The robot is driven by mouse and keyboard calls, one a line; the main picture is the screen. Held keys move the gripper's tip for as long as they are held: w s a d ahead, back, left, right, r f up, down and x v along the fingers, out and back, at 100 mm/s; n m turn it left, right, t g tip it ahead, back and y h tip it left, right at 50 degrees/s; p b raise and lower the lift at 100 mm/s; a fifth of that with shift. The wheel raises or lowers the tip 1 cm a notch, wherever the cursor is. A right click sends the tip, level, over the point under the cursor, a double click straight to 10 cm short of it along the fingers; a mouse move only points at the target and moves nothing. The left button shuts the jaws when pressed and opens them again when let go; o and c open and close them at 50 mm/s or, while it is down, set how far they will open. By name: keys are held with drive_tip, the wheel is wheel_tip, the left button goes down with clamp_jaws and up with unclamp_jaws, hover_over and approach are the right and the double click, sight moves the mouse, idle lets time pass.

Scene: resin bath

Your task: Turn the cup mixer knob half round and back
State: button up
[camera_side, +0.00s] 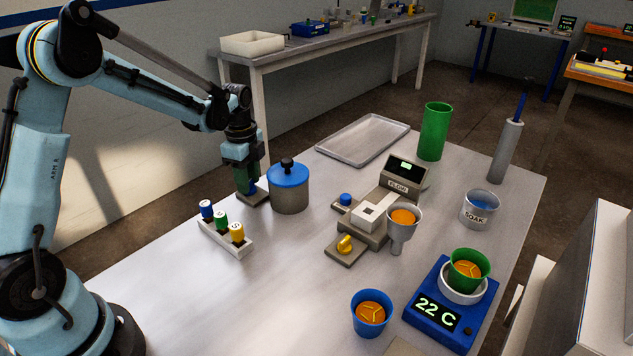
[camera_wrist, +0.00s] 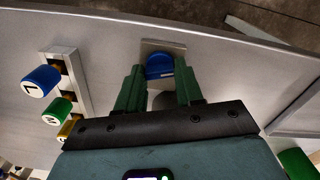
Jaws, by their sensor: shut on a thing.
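The cup mixer (camera_side: 289,194) is a grey pot with a blue lid and a black top, standing at the table's back left edge. A small grey plate sits at its left foot and carries the blue mixer knob (camera_side: 253,188). My gripper (camera_side: 248,184) points down over this plate, close beside the pot. In the wrist view the knob (camera_wrist: 160,66) sits between my two green fingers (camera_wrist: 157,80), which are shut on it. The fingers hide part of the knob, and its turn angle is hard to read.
A white rack (camera_side: 227,239) with blue, green and yellow capped vials stands just in front of the mixer. A grey tray (camera_side: 363,139) lies behind it. A device with a screen (camera_side: 404,174) and a funnel stand to the right. The front left table is clear.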

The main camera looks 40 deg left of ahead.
drive_tip(key=n, duration=0.4)
drive_tip(key=shift+n, duration=0.3)
drive_tip(key=n, duration=0.3)
drive_tip(key=shift+n, duration=0.4)
drive_tip(key=n, duration=1)
drive_tip(key=shift+n, duration=0.4)
drive_tip(key=n, duration=0.4)
drive_tip(key=shift+n, duration=0.3)
drive_tip(key=n, duration=0.3)
drive_tip(key=shift+n, duration=2.1)
